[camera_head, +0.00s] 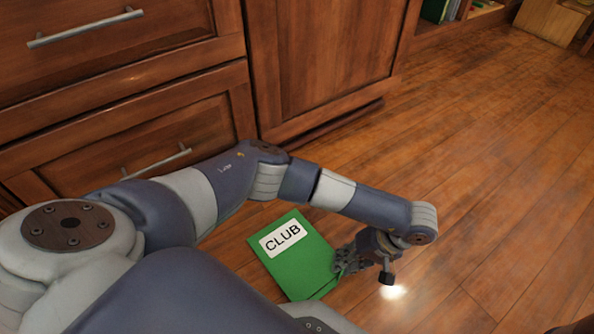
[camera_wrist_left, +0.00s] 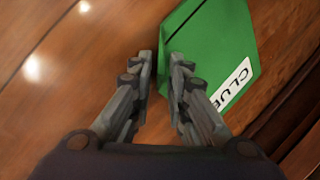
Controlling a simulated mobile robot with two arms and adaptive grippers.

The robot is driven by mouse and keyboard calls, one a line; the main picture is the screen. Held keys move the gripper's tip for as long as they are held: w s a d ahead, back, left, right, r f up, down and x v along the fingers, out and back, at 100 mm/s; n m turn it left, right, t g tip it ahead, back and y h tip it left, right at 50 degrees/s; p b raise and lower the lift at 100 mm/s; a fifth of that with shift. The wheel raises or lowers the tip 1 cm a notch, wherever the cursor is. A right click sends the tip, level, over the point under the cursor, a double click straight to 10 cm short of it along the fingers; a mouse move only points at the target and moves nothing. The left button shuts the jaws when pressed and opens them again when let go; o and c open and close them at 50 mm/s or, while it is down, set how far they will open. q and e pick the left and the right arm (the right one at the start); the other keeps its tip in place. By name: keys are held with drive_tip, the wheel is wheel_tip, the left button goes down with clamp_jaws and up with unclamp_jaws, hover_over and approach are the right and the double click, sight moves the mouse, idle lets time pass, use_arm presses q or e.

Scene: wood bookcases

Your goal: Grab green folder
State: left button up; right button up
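The green folder (camera_head: 300,262) with a white "CLUB" label is at the wooden floor in the head view, below my left forearm. It also shows in the left wrist view (camera_wrist_left: 215,45), with its label partly cut by the right finger. My left gripper (camera_head: 350,262) is at the folder's right edge. In the left wrist view its two fingers (camera_wrist_left: 162,65) are partly open with a narrow gap. The folder's edge reaches into this gap, and the right finger overlaps the folder. I cannot tell whether either finger touches it. My right gripper is not in view.
A wooden cabinet with drawers (camera_head: 130,85) and a door panel (camera_head: 325,55) stands behind my left arm. A low shelf with green books (camera_head: 435,10) is at the top right. The wooden floor (camera_head: 500,150) to the right is clear.

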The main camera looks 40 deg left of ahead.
use_arm(q)
clamp_jaws()
drive_tip(key=shift+r, duration=0.15)
